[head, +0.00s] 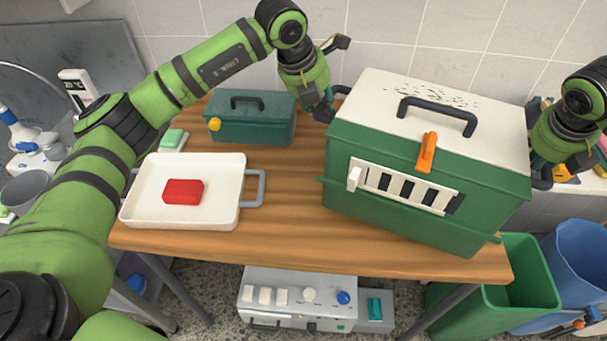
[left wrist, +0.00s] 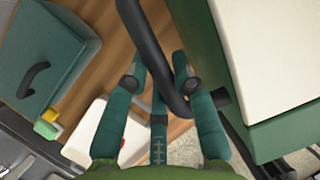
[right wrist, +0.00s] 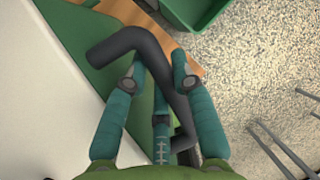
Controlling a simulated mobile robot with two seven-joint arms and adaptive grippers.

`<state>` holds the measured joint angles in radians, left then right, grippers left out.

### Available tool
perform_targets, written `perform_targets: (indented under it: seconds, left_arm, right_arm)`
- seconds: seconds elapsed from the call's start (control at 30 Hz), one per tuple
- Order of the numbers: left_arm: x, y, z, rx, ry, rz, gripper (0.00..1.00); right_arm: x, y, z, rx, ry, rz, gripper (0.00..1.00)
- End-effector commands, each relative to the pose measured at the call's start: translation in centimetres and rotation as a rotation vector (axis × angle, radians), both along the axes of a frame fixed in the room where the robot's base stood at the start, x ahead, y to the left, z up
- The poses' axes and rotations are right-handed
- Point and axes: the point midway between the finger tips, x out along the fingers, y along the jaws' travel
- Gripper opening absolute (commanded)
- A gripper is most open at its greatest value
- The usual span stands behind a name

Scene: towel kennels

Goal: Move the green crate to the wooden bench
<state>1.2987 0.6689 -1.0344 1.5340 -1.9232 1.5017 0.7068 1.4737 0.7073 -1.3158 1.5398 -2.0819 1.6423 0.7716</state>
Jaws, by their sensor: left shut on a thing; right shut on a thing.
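The green crate (head: 345,205) has a white lid, a black top handle, an orange latch and a barred white front panel. It is at the right part of the wooden bench (head: 285,243), set at an angle; I cannot tell if its base touches the top. My left gripper (head: 324,106) is shut on the crate's left side handle, a dark bar (left wrist: 160,60) in the left wrist view. My right gripper (head: 543,172) is at the crate's right side, shut on the dark right handle (right wrist: 150,55) in the right wrist view. The crate's far side is hidden.
A teal toolbox (head: 265,128) and a white tray (head: 140,205) with a red block (head: 183,192) stand on the bench's left half. A green bin (head: 520,275) and a blue bin (head: 578,260) stand at the right. A tiled wall (head: 380,35) is behind.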

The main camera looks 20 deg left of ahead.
Motion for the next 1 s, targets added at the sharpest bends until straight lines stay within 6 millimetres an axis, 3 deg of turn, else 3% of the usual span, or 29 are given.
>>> perform_targets:
  seconds: [0.63,1.0]
  left_arm:
    - [0.0,-0.2,-0.3,-0.005,-0.005,-0.004,0.00]
    - [0.0,-0.2,-1.9,-0.004,-0.005,-0.004,0.00]
  right_arm:
    - [0.1,0.1,-0.3,0.002,-0.006,0.002,0.00]
    - [0.1,0.1,-1.9,0.002,-0.006,0.002,0.00]
